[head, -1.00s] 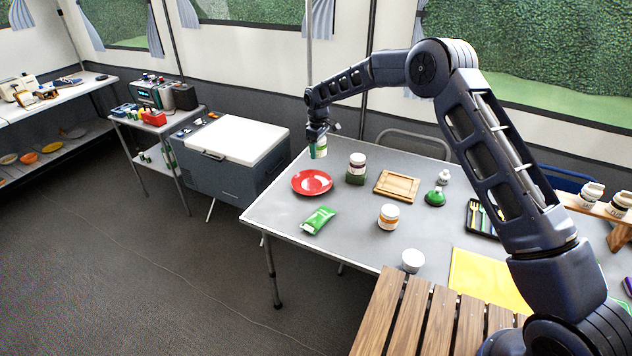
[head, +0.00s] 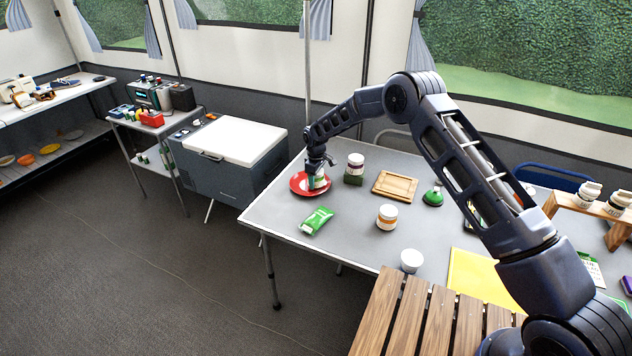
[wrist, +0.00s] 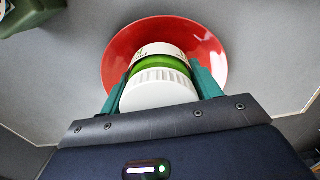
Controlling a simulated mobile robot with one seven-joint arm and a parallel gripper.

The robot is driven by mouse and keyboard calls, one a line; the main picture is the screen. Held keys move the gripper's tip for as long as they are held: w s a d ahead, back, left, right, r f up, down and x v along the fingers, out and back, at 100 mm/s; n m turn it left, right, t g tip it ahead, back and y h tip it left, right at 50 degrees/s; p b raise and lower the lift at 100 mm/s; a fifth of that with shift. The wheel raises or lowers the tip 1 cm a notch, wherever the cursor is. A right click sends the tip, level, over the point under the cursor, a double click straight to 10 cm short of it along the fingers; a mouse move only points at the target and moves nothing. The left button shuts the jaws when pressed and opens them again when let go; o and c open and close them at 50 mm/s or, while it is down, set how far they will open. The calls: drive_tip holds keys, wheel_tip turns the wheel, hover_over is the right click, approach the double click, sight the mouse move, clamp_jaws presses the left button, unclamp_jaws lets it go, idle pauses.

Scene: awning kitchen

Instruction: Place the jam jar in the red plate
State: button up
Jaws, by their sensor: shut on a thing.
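The red plate (head: 299,186) lies on the grey table near its far left corner. My gripper (head: 318,176) is low over the right part of the plate and is shut on a jar. The jar (head: 319,182) has a white lid and a green band, and I take it to be the jam jar. In the wrist view the jar (wrist: 158,90) sits between the two green fingers, lid toward the camera, with the red plate (wrist: 213,56) behind it. I cannot tell whether the jar's base touches the plate.
A white-lidded jar on a green block (head: 354,170) stands just right of the plate. A green packet (head: 317,221), a wooden board (head: 395,186), an orange-labelled jar (head: 387,217) and a green-based item (head: 433,195) are also on the table. The table's left edge is close to the plate.

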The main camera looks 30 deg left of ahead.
drive_tip(key=shift+f, duration=0.6)
drive_tip(key=o, duration=0.9)
drive_tip(key=shift+f, duration=0.15)
drive_tip(key=shift+c, duration=0.2)
wheel_tip(320, 180, up, 12)
drive_tip(key=shift+r, duration=0.15)
